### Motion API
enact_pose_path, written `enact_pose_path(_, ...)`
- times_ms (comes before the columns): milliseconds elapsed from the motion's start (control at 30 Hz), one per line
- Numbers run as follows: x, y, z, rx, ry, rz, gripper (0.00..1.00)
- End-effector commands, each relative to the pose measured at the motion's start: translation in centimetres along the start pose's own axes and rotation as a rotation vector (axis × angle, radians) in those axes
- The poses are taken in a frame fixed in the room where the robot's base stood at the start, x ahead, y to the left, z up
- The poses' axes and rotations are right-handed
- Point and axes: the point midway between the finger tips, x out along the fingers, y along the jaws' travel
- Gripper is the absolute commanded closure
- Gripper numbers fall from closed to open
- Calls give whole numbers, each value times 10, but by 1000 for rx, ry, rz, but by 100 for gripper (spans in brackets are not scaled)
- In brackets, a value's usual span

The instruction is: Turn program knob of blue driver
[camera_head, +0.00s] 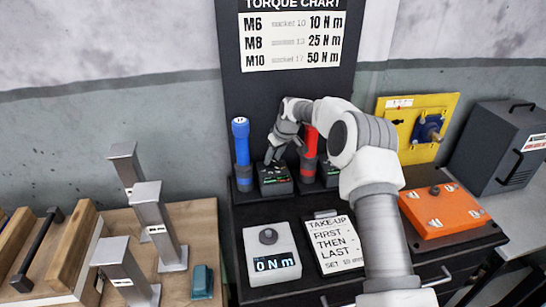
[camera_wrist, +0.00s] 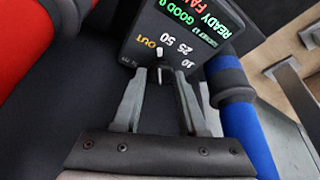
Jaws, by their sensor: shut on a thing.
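The blue driver (camera_head: 241,150) stands upright at the left of the black shelf and shows at the right in the wrist view (camera_wrist: 243,125). Beside it is a black control box (camera_head: 276,180), which also fills the top of the wrist view (camera_wrist: 137,52). Its face carries the marks OUT, 50, 25 and 10, and coloured READY, FAIL and GOOD text. My gripper (camera_wrist: 163,76) is over this box with its fingertips closed around the program knob (camera_wrist: 161,74), which they partly hide. A white pointer (camera_wrist: 159,51) shows just beyond the fingertips, roughly between OUT and 50.
A red driver (camera_head: 310,140) stands right of the box, close to my arm, with a second box (camera_head: 329,173) beside it. In front are a 0 N m meter (camera_head: 269,254) and a take-up card (camera_head: 334,245). An orange case (camera_head: 445,212) lies right.

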Motion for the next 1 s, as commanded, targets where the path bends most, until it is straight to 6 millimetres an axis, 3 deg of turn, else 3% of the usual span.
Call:
enact_pose_path(400,0,2,0,-227,-1,-94,100)
enact_pose_path(1000,0,2,0,-281,-2,-115,100)
